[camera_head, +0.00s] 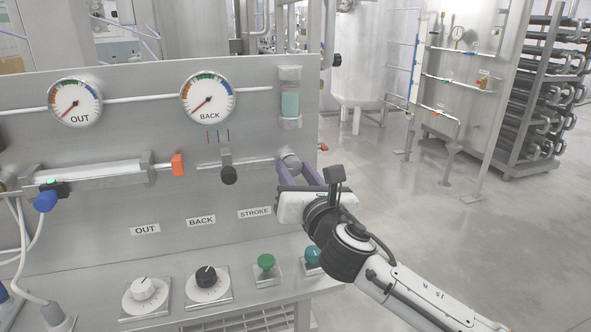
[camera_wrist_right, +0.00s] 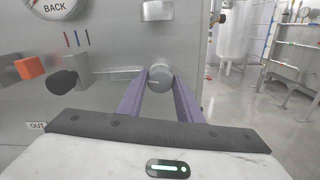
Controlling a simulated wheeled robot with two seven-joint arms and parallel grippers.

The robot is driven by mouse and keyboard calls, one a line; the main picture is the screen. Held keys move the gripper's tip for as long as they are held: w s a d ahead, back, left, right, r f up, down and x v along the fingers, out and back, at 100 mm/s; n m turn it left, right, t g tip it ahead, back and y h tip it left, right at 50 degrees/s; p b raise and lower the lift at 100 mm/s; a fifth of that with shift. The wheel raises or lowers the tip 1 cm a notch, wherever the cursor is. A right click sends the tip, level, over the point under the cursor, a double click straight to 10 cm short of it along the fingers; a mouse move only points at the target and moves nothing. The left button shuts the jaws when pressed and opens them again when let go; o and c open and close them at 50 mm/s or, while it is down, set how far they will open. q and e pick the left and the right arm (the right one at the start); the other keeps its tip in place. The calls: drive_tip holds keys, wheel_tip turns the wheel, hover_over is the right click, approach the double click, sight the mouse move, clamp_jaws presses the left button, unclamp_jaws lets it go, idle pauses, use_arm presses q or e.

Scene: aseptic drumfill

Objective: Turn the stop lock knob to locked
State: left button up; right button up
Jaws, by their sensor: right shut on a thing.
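A grey round knob (camera_head: 290,160), which I take to be the stop lock knob, sits on the upright steel panel (camera_head: 110,200) at the right end of a thin rod. It also shows in the right wrist view (camera_wrist_right: 160,76), its round face toward me. My right gripper (camera_head: 297,172) reaches it from the front right. Its two purple fingers are shut on the knob, one on each side, as the right wrist view (camera_wrist_right: 160,84) shows. The knob's turn position is too small to read with certainty. My left gripper is not in view.
Left of the knob are a black knob (camera_head: 228,175) on a bracket and an orange block (camera_head: 178,164). Two gauges (camera_head: 208,99) and a sight glass (camera_head: 290,98) are above. Dials and a green button (camera_head: 266,262) are on the ledge below. Open floor lies right.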

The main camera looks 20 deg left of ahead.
drive_tip(key=m+p, duration=0.1)
drive_tip(key=m, duration=0.2)
drive_tip(key=shift+m, duration=0.4)
drive_tip(key=m, duration=0.3)
drive_tip(key=shift+m+p, duration=0.3)
drive_tip(key=shift+p, duration=0.05)
drive_tip(key=m+p, duration=0.1)
drive_tip(key=m, duration=0.3)
drive_tip(key=shift+a+m, duration=0.1)
drive_tip(key=shift+m, duration=2)
drive_tip(key=o, duration=1)
drive_tip(key=shift+o, duration=0.2)
drive_tip(key=shift+s+r, duration=0.1)
